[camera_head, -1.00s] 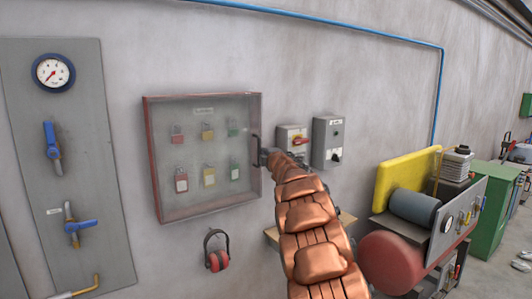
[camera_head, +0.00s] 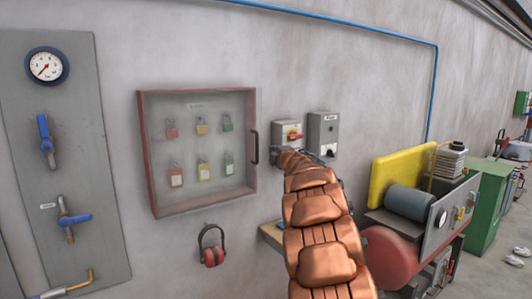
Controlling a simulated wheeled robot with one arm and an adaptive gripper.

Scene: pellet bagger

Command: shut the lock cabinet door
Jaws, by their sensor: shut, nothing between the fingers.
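The lock cabinet (camera_head: 150,180) is a red-framed wall box on the left. Its clear door looks flush or nearly flush with the frame; a small gap cannot be told from here. The dark door handle (camera_head: 255,147) stands upright at the right edge. Several padlocks in red, yellow and green show behind the clear front. My copper-coloured arm reaches up from the lower right. My gripper (camera_head: 275,151) is small and mostly hidden by the arm; it is shut and empty, just right of the handle and seemingly apart from it.
Switch boxes (camera_head: 323,134) hang on the wall right of the cabinet, close behind my arm. Red ear defenders (camera_head: 212,248) hang below. A valve panel (camera_head: 100,140) is at far left. The yellow-guarded machine (camera_head: 395,172) stands at right.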

